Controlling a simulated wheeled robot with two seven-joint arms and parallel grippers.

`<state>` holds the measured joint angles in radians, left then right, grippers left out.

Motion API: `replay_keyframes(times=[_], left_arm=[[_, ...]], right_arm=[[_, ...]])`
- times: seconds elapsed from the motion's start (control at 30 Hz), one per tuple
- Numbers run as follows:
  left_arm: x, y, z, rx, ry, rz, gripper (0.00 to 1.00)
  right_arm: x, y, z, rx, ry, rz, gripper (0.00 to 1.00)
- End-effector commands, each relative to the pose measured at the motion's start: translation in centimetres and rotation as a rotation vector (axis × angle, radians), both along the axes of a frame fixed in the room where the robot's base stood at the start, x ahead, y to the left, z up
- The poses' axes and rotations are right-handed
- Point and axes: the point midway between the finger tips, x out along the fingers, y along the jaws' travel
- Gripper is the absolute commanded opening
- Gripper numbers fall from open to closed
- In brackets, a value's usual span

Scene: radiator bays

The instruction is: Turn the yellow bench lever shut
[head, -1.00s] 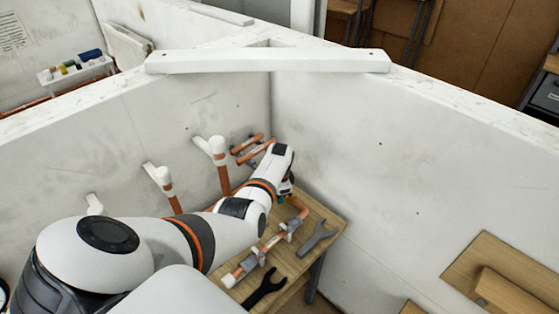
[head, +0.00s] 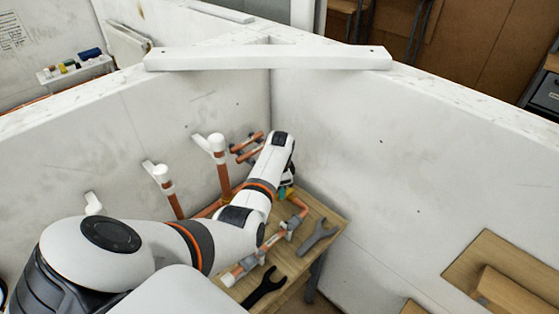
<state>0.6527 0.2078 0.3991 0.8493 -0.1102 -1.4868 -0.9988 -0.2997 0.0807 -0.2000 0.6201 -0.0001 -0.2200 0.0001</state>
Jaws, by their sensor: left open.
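The wooden bench (head: 330,222) stands in the corner of the bay. A copper pipe run with grey fittings (head: 270,243) lies along it. I cannot make out the yellow lever; my left arm covers part of the bench and pipe. My left gripper (head: 287,191) is at the far end of the bench, close above the bent end of the copper pipe. It is mostly hidden behind my wrist, and its jaws are open. I cannot tell whether it touches anything. My right gripper is not in view.
A grey wrench (head: 318,238) and a black wrench (head: 264,287) lie on the bench. Copper pipes with white tops (head: 218,158) stand along the left wall. White walls close in the corner, with a white beam (head: 270,59) across its top.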

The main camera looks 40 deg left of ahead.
Motion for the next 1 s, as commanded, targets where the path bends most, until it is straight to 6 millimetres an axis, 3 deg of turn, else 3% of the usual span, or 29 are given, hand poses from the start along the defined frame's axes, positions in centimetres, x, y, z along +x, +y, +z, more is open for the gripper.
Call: replay_keyframes(times=[0.2, 0.4, 0.6, 1.0], left_arm=[[0.1, -0.1, 4.8, 0.005, -0.008, 0.000, 0.44], [-0.1, -0.1, 7.6, 0.003, -0.004, 0.000, 0.44], [-0.1, -0.2, 8.5, 0.002, -0.004, 0.000, 0.44], [-0.1, -0.2, 8.5, 0.001, -0.003, 0.000, 0.44]], right_arm=[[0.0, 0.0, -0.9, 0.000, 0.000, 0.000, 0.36], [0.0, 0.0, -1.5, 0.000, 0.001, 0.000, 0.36], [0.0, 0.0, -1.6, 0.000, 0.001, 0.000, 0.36], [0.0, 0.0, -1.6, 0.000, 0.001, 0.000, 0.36]])
